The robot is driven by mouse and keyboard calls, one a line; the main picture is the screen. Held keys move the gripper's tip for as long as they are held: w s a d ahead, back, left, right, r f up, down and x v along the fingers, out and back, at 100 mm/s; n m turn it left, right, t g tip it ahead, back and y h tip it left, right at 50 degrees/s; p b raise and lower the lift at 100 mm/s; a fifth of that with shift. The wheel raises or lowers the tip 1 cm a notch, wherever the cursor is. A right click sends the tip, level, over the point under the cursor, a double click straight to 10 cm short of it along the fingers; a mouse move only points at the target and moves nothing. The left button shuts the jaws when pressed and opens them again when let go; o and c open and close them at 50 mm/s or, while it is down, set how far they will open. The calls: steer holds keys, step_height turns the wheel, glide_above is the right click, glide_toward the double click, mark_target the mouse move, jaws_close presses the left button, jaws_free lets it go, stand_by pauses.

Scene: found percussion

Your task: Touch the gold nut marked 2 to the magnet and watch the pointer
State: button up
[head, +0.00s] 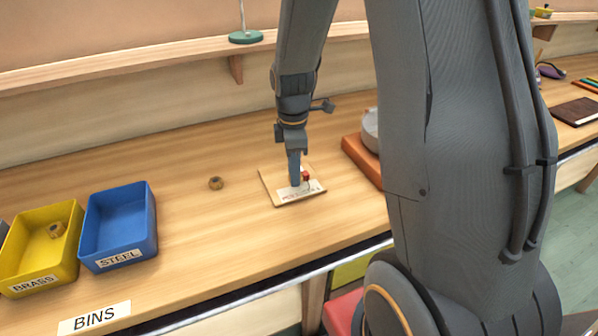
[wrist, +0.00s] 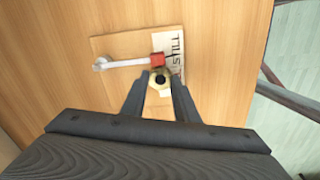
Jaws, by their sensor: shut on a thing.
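My gripper (head: 295,181) is shut on a gold nut (wrist: 159,81) with a dark hole, low over a thin wooden board (head: 272,187). No number on the nut can be read. A red block (wrist: 158,59), apparently the magnet, sits at the right end of a pale rod (wrist: 122,63) in the wrist view; it also shows in the head view (head: 306,176). The nut is right beside the red block, and I cannot tell whether they touch. A white label (wrist: 178,45) reading STILL lies beside the block. I cannot make out a separate pointer.
A loose nut (head: 216,183) lies on the bench left of the board. A yellow BRASS bin (head: 40,268) holds another nut (head: 56,230). The blue STEEL bin (head: 118,223) looks empty. An orange block (head: 358,157) stands to the right, partly behind my arm.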

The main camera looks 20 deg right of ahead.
steer(key=shift+a, duration=0.2)
steer(key=shift+a+p, duration=0.45)
steer(key=shift+a, duration=1.1)
stand_by(1.0)
steer(key=shift+a+p, duration=0.4)
steer(key=shift+a, duration=2.1)
steer(key=shift+r, duration=0.15)
step_height(320, 180, up, 8)
steer(key=p, duration=0.6)
